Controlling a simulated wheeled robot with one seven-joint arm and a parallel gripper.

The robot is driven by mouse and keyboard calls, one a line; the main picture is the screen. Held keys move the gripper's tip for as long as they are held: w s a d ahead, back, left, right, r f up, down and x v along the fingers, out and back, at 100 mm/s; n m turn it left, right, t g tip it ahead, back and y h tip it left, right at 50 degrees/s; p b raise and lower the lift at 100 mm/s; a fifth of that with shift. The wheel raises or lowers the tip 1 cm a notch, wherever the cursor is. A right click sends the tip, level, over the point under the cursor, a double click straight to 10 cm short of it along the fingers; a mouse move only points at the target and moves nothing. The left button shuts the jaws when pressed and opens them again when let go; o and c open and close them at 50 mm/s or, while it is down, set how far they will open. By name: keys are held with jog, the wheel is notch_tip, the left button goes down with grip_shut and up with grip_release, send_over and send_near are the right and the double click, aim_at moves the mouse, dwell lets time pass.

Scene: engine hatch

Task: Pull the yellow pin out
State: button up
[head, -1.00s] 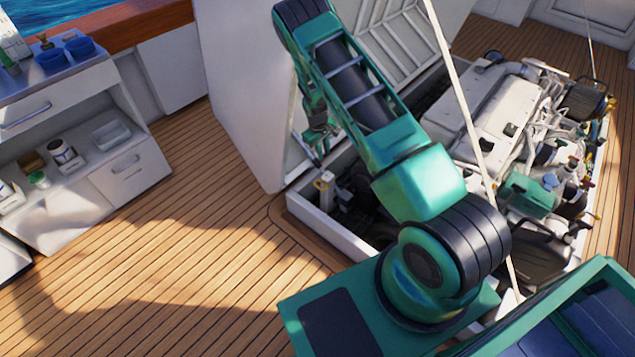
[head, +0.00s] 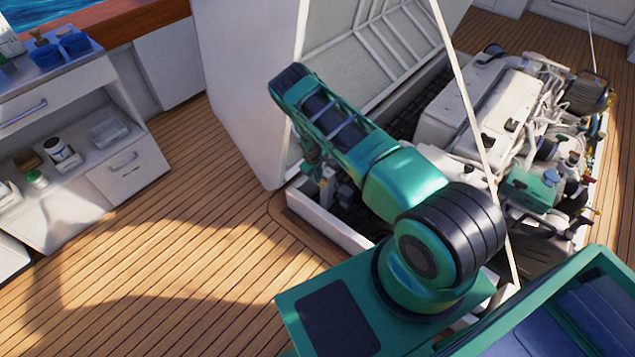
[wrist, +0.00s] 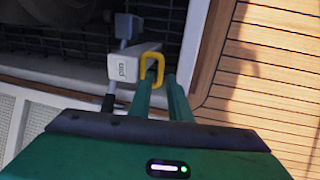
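The yellow pin (wrist: 151,62) shows as a loop-shaped handle in the wrist view, beside a white block (wrist: 128,68) with a small dark label. My gripper (wrist: 158,80) has its two green fingers at the loop. They are apart, with a gap between them, and the loop's right leg appears to lie in that gap. I cannot tell whether either finger touches it. The pin's shank is hidden.
The raised white hatch lid (head: 240,90) stands close behind my arm. The hatch's white rim (head: 325,222) borders the opening. The engine (head: 480,100) fills the right side. Wooden deck (head: 180,240) lies clear to the left, with a shelf unit (head: 130,172) beyond.

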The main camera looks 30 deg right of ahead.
jog(key=shift+w+d+f, duration=0.1)
jog(key=shift+d+f, duration=0.05)
jog(key=shift+f, duration=0.7)
jog(key=shift+d+f, duration=0.15)
jog(key=shift+f, duration=0.65)
jog(key=shift+c, duration=0.3)
grip_shut()
jog(key=shift+s+a, duration=0.3)
jog(key=shift+a, duration=0.5)
jog(key=shift+s+a, duration=0.35)
jog(key=shift+a, duration=0.5)
jog(key=shift+s+a, duration=0.3)
jog(key=shift+a, duration=0.5)
grip_release()
jog(key=shift+o, duration=0.3)
jog(key=shift+r, duration=0.1)
notch_tip(320, 180, up, 10)
jog(key=a, duration=0.1)
jog(key=shift+s+a+r, duration=0.2)
jog(key=shift+s+a, duration=0.05)
jog(key=shift+s, duration=0.05)
